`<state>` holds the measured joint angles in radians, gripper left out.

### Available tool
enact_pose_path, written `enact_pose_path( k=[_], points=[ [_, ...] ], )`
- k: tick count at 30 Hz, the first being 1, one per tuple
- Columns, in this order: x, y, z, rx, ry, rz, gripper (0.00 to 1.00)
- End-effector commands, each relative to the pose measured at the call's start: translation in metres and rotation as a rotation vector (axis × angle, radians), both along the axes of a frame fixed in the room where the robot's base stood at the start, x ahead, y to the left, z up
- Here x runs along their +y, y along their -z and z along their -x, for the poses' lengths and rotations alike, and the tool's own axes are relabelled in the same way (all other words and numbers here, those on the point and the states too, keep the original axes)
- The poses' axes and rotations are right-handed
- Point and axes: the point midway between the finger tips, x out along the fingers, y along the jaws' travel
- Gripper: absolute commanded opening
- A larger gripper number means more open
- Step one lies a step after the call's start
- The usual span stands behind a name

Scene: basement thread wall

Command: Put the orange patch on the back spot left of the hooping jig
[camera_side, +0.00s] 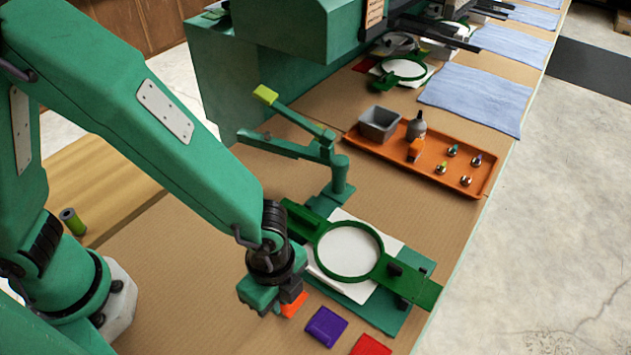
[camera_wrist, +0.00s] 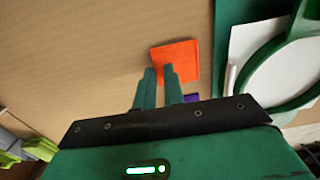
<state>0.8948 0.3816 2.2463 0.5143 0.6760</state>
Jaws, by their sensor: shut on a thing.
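The orange patch (camera_side: 294,304) is a small flat square at the left side of the hooping jig, behind the purple patch (camera_side: 326,326). My gripper (camera_side: 287,297) points down and is shut on its edge, hiding part of it. In the wrist view the patch (camera_wrist: 180,60) shows beyond my fingertips (camera_wrist: 160,72). I cannot tell whether it touches the table. The hooping jig (camera_side: 378,312) is a green board carrying white cloth and a round green hoop (camera_side: 378,268). In the wrist view the hoop (camera_wrist: 250,72) is at the right.
A red patch (camera_side: 371,346) lies in front of the purple one. An orange tray (camera_side: 465,155) with a grey bin (camera_side: 380,122) and small items is behind the jig. A jointed green stand (camera_side: 338,175) rises at the jig's back. The table left of my gripper is bare.

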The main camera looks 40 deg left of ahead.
Motion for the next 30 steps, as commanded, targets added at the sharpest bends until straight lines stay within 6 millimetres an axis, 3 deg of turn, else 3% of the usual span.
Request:
enact_pose_path(
  k=[14, 15, 18, 30],
  points=[
    [-0.0001, 0.0046, -0.0001, -0.001, 0.0, 0.001, 0.0],
    [-0.0001, 0.0046, 0.0, -0.001, 0.0, 0.001, 0.15],
    [-0.0001, 0.0046, -0.0001, -0.001, 0.0, 0.001, 0.34],
    [-0.0003, 0.0017, -0.0002, -0.001, 0.0, 0.001, 0.36]
  ],
)
